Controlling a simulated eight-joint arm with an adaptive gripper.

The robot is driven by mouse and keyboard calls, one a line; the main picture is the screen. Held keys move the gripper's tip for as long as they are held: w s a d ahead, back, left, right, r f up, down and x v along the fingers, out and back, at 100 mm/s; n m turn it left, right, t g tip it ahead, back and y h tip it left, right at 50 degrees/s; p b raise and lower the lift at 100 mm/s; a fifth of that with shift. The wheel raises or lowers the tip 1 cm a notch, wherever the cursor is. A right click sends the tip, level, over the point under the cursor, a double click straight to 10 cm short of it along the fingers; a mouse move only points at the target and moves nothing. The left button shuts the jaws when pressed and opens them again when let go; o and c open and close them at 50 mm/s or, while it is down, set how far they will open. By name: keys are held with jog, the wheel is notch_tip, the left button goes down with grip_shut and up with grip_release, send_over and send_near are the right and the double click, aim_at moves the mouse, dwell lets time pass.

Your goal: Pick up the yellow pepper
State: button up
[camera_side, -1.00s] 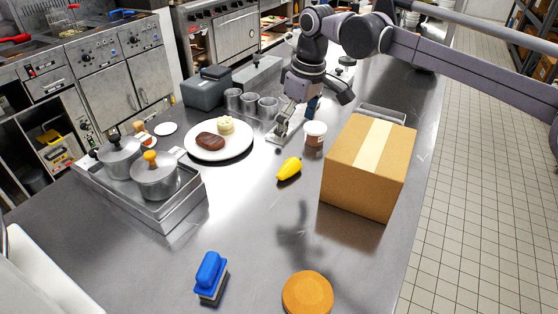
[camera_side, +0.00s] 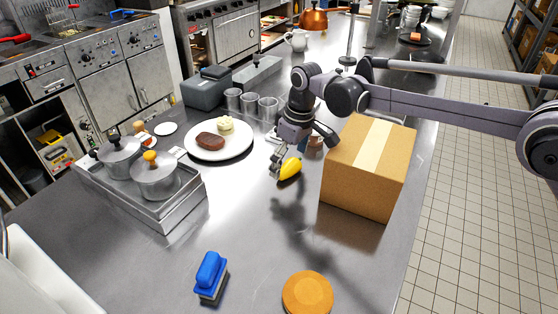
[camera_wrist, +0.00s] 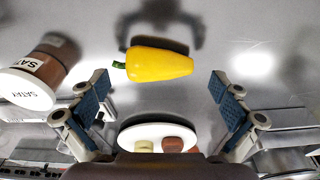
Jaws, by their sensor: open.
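The yellow pepper (camera_side: 290,169) lies on the steel counter between the white plate and the cardboard box. In the wrist view the yellow pepper (camera_wrist: 160,65) lies on its side, its green stem pointing left. My gripper (camera_side: 281,162) is close to the pepper in the side view, on its left and above it. In the wrist view my gripper (camera_wrist: 162,108) is open and empty, with its blue-padded fingers spread wide. The pepper shows between and beyond the fingertips.
A cardboard box (camera_side: 367,178) stands right of the pepper. A satay tub (camera_wrist: 35,82) is near the left finger, mostly hidden in the side view. A plate (camera_side: 243,147) with food lies to the left.

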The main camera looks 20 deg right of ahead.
jog(key=c, duration=1.1)
jog(key=shift+c, duration=0.2)
